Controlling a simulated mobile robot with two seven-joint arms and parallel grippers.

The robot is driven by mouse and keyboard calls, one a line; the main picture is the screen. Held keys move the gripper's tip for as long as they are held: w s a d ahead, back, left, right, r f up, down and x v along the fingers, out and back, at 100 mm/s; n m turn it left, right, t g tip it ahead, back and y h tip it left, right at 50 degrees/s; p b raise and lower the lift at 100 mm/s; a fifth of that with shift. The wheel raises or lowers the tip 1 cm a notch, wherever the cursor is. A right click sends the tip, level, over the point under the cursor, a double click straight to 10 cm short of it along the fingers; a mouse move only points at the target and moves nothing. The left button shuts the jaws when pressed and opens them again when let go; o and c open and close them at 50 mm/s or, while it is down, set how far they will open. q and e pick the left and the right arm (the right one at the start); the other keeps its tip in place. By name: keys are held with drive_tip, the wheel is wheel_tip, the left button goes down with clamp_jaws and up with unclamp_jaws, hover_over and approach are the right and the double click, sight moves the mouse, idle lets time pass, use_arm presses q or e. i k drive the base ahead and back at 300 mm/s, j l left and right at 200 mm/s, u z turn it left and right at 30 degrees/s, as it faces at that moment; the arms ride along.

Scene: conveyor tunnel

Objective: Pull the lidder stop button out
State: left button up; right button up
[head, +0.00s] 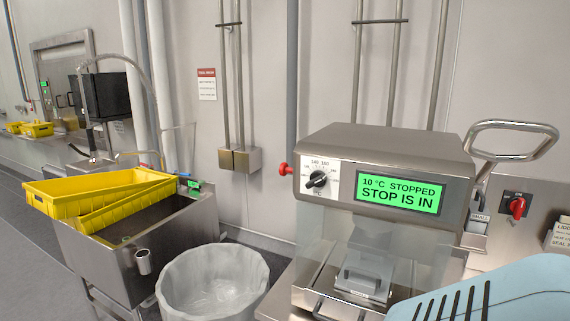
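The lidder (385,165) is a steel machine at the centre right. Its green display (400,196) reads "10 °C STOPPED" and "STOP IS IN". A red stop button (284,169) sticks out from the left side of its head, beside a black dial (317,180) on a white scale. Neither of my grippers is in view, and nothing touches the button.
A red rotary switch (517,207) is on the right. A light blue slotted thing (520,285) fills the lower right corner. A lined bin (213,285) stands left of the lidder, and a steel sink (140,245) holds yellow crates (95,192).

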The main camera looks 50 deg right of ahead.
sight(284, 169)
drive_tip(key=i+z, duration=0.35)
drive_tip(key=i+j+z, duration=0.15)
drive_tip(key=z, duration=0.2)
drive_tip(key=i+j+z, duration=0.2)
drive_tip(key=z, duration=0.15)
drive_tip(key=i+j+z, duration=0.15)
drive_tip(key=z, duration=0.2)
drive_tip(key=i+j+z, duration=0.15)
drive_tip(key=z, duration=0.25)
drive_tip(key=i+j+z, duration=0.1)
drive_tip(key=j+z, duration=0.25)
drive_tip(key=i+j+z, duration=0.15)
drive_tip(key=z, duration=0.15)
drive_tip(key=i+j+z, duration=0.1)
drive_tip(key=j+z, duration=0.55)
drive_tip(key=i+j, duration=0.05)
drive_tip(key=j, duration=0.05)
